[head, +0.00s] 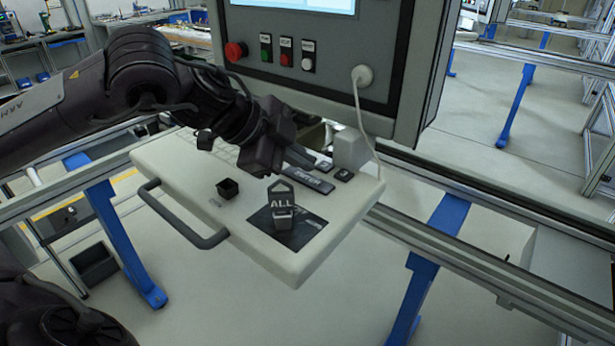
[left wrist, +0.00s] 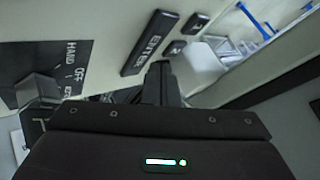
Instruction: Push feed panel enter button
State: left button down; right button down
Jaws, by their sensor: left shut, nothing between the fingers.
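The ENTER button (head: 308,180) is a long dark bar with white lettering on the pale, sloping feed panel (head: 185,165). It also shows in the left wrist view (left wrist: 150,43), uncovered, with its lettering readable. My left gripper (head: 265,160) is shut and empty over the panel, left of the button in the head view. My right gripper is not in view.
Two small dark buttons (head: 343,174) sit near ENTER. A dark selector switch (head: 283,217) stands up at the panel's front, and a small black square piece (head: 228,188) is to its left. A grey handle (head: 185,222) edges the panel. A control box (head: 320,60) rises behind.

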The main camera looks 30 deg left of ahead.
aim_at(301, 179)
pick_arm(q)
jog(key=shift+f, duration=0.1)
dwell(0.4)
jog(key=shift+f+b, duration=0.35)
jog(key=shift+b, duration=0.1)
jog(key=shift+f+b, duration=0.5)
jog(key=shift+f, duration=0.05)
dwell(0.5)
jog(key=shift+r, duration=0.15)
jog(key=shift+r+p, duration=0.8)
jog(key=shift+p, duration=0.05)
notch_tip(301, 179, up, 5)
jog(key=p, duration=0.5)
jog(key=shift+r, duration=0.1)
